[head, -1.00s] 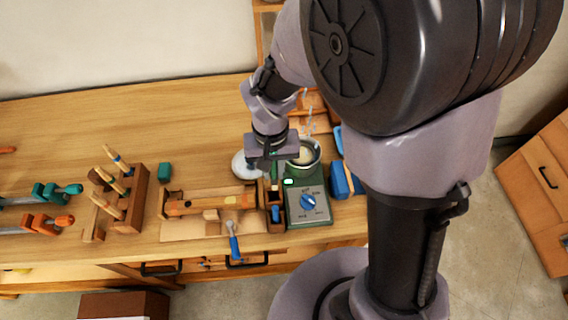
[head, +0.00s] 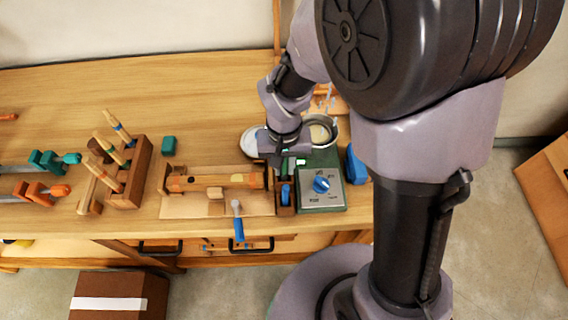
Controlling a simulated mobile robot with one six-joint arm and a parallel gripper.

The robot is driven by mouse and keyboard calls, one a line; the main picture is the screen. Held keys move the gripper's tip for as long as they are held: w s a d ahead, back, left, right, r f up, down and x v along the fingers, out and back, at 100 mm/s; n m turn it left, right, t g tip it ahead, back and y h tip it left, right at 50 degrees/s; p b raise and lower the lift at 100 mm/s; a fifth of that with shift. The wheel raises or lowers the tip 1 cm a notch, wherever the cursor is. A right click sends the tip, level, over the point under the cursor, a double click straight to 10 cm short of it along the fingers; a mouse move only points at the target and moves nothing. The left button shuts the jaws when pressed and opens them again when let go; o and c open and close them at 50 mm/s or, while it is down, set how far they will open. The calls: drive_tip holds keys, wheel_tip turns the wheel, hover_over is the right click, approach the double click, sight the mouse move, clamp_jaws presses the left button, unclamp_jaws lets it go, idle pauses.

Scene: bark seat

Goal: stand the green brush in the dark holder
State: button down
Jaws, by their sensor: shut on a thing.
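My gripper (head: 284,160) is shut on the green brush (head: 284,170), of which only a small green part shows below the jaws. The brush hangs roughly upright at the back part of the dark holder (head: 286,210). I cannot tell whether its lower end is inside the holder or just above it. The holder is a small dark brown box near the bench's front edge. A blue item (head: 285,193) stands in its front part. My gripper hides the holder's back.
A green glue-pot heater with a blue dial (head: 321,185) stands close right of the holder. A clamped wooden piece (head: 215,181) and a blue-handled tool (head: 238,225) lie left. A white round dish (head: 249,142) is behind. The bench's back left is clear.

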drive_tip(key=shift+f+b, duration=0.35)
drive_tip(key=shift+b, duration=0.05)
idle(0.5)
drive_tip(key=c, duration=0.9)
unclamp_jaws()
wheel_tip(320, 180, up, 7)
drive_tip(key=p, duration=0.5)
drive_tip(key=shift+p, duration=0.4)
